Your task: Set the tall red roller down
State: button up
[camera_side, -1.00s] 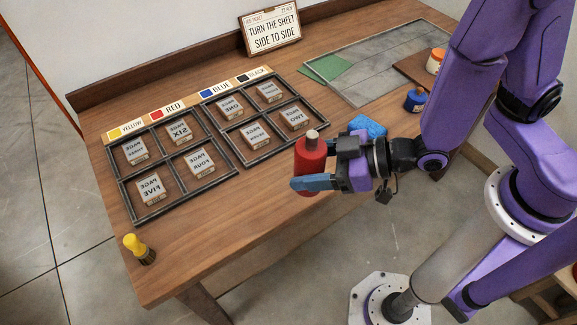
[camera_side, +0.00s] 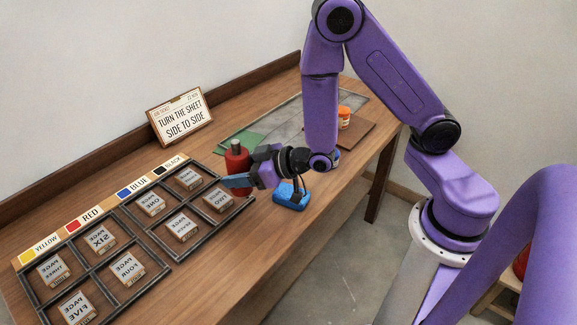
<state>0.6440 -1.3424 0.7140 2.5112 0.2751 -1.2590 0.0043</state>
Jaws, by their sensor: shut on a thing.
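The tall red roller (camera_side: 237,158) is upright, with a pale grey knob on top. It is beyond the right-hand end of the framed trays, near the green sheet. My gripper (camera_side: 238,180) reaches it from the right and is shut on its lower body.
Two dark-framed trays (camera_side: 167,258) with several page blocks lie left of my gripper. A blue block (camera_side: 290,196) lies just below my wrist.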

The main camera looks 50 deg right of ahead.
jog(key=w+d+f+m+t+h, duration=0.1)
jog(key=w+d+m+h, duration=0.2)
jog(key=d, duration=1)
jog(key=w+d+f+m+h, duration=0.2)
jog(key=d, duration=1)
jog(key=shift+w+f, duration=0.15)
jog(key=shift+f, duration=3.5)
jog(key=shift+f, duration=0.15)
jog(key=o, duration=1.4)
jog(key=shift+o, duration=0.2)
